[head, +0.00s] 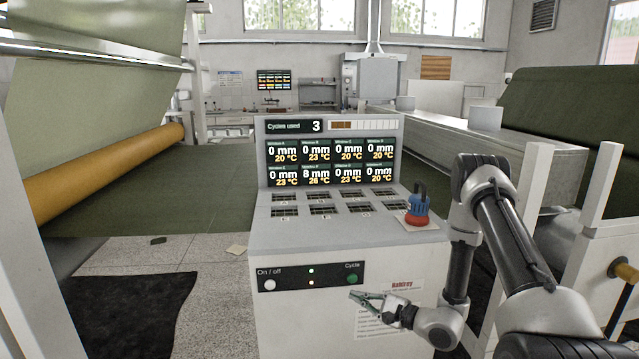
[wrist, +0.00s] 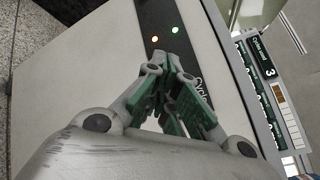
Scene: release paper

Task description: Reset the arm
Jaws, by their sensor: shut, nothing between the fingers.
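My gripper (head: 356,297) is in front of the white control console (head: 340,236), just below its black button strip (head: 327,275). It is shut and empty, with its fingertips pointing left. The strip carries a white On / off button (head: 270,285) at left and a green Cycle button (head: 352,279) at right. The fingers hide part of the strip in the wrist view.
A red and blue object (head: 418,206) stands on the console's right top. The screen (head: 331,162) reads "Cycles used 3". A green sheet on an orange roller (head: 120,172) is at left. A dark mat (head: 130,310) lies on the floor at lower left. White posts stand at right.

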